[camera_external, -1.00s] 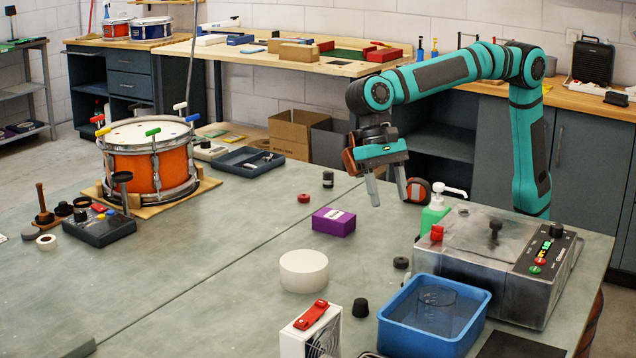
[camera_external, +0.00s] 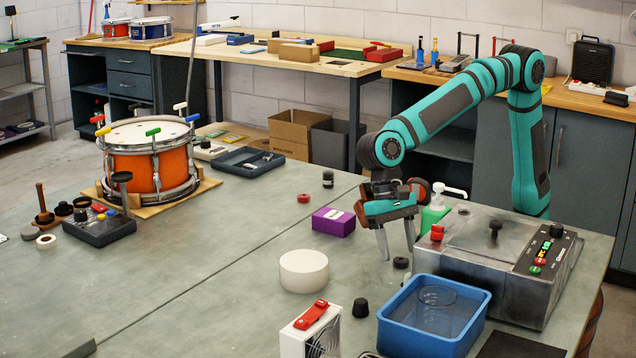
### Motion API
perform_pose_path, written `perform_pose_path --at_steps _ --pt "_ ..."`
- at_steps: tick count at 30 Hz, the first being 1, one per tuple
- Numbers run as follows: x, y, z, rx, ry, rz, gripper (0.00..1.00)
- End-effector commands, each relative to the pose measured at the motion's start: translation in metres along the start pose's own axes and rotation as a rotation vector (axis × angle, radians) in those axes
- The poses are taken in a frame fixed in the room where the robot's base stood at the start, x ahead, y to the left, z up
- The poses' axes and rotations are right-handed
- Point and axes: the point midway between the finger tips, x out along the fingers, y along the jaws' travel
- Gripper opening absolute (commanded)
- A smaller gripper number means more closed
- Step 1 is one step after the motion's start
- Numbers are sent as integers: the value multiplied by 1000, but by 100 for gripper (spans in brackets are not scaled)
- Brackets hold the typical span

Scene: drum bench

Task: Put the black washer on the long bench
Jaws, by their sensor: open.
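A small black ring, which looks like the black washer (camera_external: 401,263), lies on the grey-green table (camera_external: 215,270), left of the metal machine. My gripper (camera_external: 398,253) points down with its fingers apart and nothing visible between them. Its fingertips are close above and around the washer in the picture; I cannot tell the exact height or whether they touch it. A long wood-topped bench (camera_external: 300,66) runs along the back wall, far from my gripper.
A purple box (camera_external: 333,222) stands left of my gripper and a green pump bottle (camera_external: 434,217) behind it. The metal machine (camera_external: 482,265) is close on the right, a blue tub (camera_external: 400,340) in front. Boxes partly cover the long bench.

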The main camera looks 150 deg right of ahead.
Motion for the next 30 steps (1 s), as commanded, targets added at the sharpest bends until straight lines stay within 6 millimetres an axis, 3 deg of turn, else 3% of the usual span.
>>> perform_pose_path --at_steps 3,10,11,18,30 --pt "14 0 0 -1 0 1 57" --pt "16 0 0 -1 0 -1 57" --pt "16 0 0 -1 0 -1 55" --pt "16 0 0 -1 0 -1 10" --pt "14 0 1 -1 0 -1 5"
